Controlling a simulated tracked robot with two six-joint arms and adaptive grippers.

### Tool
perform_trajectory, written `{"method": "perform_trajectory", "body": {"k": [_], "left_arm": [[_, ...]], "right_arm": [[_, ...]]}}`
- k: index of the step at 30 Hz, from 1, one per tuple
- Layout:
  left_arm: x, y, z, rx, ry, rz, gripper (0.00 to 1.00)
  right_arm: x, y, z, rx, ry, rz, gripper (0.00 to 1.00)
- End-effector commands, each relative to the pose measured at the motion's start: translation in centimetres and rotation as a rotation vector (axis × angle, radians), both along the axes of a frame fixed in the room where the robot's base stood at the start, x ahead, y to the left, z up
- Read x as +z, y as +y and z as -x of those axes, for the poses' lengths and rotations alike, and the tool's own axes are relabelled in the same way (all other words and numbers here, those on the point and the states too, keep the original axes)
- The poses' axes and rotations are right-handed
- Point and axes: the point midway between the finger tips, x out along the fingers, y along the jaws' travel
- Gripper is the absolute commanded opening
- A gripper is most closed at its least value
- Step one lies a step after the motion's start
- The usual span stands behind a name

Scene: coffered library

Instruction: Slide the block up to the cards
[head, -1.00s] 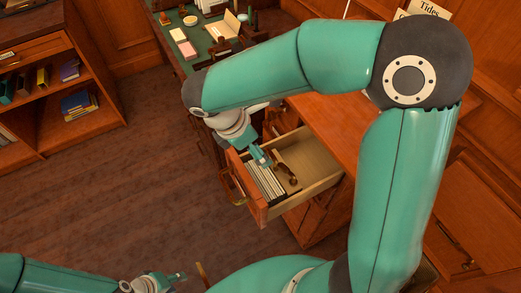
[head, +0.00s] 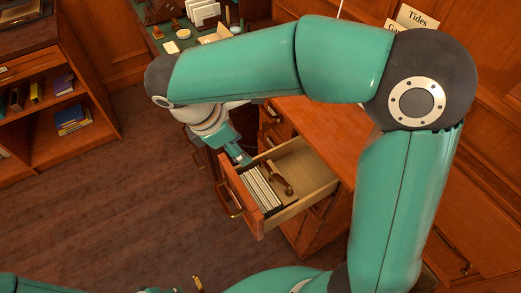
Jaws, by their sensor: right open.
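The open wooden drawer (head: 310,198) holds a row of pale cards (head: 262,188) standing on edge near its front panel. A brown block (head: 278,178) with a curved shape sits in the drawer just behind the cards, with bare drawer floor on its other side. I cannot tell whether block and cards touch. My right gripper (head: 241,157) is open and empty at the far side of the drawer, by the far end of the cards and apart from the block. My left gripper (head: 180,291) barely shows at the bottom edge, and its fingers are unclear.
The drawer sticks out of a wooden desk (head: 335,130). A green-topped surface with papers (head: 205,14) and small items lies behind. A bookshelf (head: 60,90) stands at the left. The floor (head: 110,215) between is clear.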

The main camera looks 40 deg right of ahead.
Motion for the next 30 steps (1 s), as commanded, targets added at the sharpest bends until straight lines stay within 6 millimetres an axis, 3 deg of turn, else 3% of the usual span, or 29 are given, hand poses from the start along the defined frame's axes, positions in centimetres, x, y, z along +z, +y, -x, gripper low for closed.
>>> {"method": "perform_trajectory", "body": {"k": [1, 8, 12, 17, 20, 24, 30], "left_arm": [[0.0, 0.0, 0.0, 0.0, 0.0, 0.0, 0.4], [0.0, 0.0, 0.0, 0.0, 0.0, 0.0, 0.4], [-0.1, 0.0, 0.0, 0.0, 0.0, 0.0, 0.4], [-0.3, 0.0, 0.0, 0.0, 0.0, 0.0, 0.4], [-0.5, 0.0, 0.0, 0.0, 0.0, 0.0, 0.4], [-0.8, 0.0, 0.0, 0.0, 0.0, 0.0, 0.4], [-1.1, 0.0, 0.0, 0.0, 0.0, 0.0, 0.4]], "right_arm": [[-0.1, 0.1, 0.0, -0.068, -0.028, -0.004, 0.4], [-0.6, 2.4, 0.6, -0.654, -0.196, -0.082, 0.02], [-0.7, 3.1, 1.0, -1.144, -0.266, -0.137, 0.0], [-0.6, 2.1, 1.1, -1.773, -0.281, -0.155, 0.0], [-0.4, 0.4, 0.9, -2.177, -0.253, -0.136, 0.0], [-0.1, -3.9, 0.6, -2.701, -0.163, -0.09, 0.0], [-0.2, -10.2, 1.6, -2.946, -0.129, -0.082, 0.0]]}}
